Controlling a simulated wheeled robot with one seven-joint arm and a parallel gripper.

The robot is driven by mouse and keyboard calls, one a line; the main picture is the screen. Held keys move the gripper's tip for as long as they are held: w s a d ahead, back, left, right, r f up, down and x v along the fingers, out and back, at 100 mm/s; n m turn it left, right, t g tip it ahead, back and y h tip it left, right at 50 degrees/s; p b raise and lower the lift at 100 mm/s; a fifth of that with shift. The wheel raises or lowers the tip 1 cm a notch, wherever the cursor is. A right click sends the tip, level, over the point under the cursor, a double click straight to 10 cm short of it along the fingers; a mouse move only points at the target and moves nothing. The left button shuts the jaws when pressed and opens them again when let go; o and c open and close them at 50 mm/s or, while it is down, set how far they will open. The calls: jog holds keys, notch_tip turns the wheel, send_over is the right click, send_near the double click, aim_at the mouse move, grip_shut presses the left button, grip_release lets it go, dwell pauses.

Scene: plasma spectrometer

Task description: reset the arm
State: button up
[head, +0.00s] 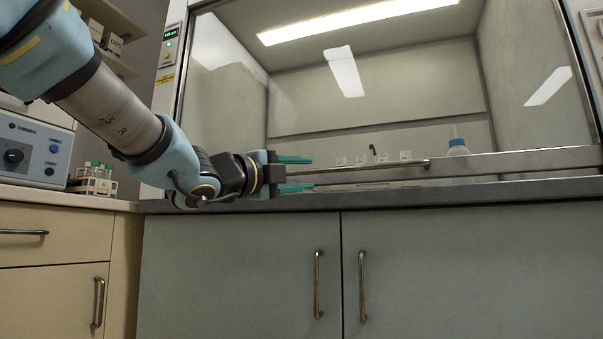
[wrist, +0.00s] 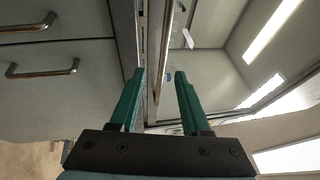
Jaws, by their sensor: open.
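My gripper (head: 295,174) is at the centre left of the head view, in front of the fume hood's lower edge. Its two green fingers point right and stand apart, with nothing between them that it holds. In the wrist view my gripper (wrist: 160,75) also shows open, and the hood's metal handle bar (wrist: 163,50) appears beyond the gap between the fingers. In the head view the handle bar (head: 380,165) runs just to the right of the fingers; I cannot tell whether they touch it. My arm reaches in from the upper left.
The fume hood (head: 380,100) has its glass sash down near the counter edge (head: 450,193). Behind the glass stand a bottle (head: 458,148) and small glassware. Grey cabinet doors (head: 240,265) with handles are below. A tube rack (head: 92,183) and a blue instrument (head: 35,150) are at left.

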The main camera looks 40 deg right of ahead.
dwell(0.3)
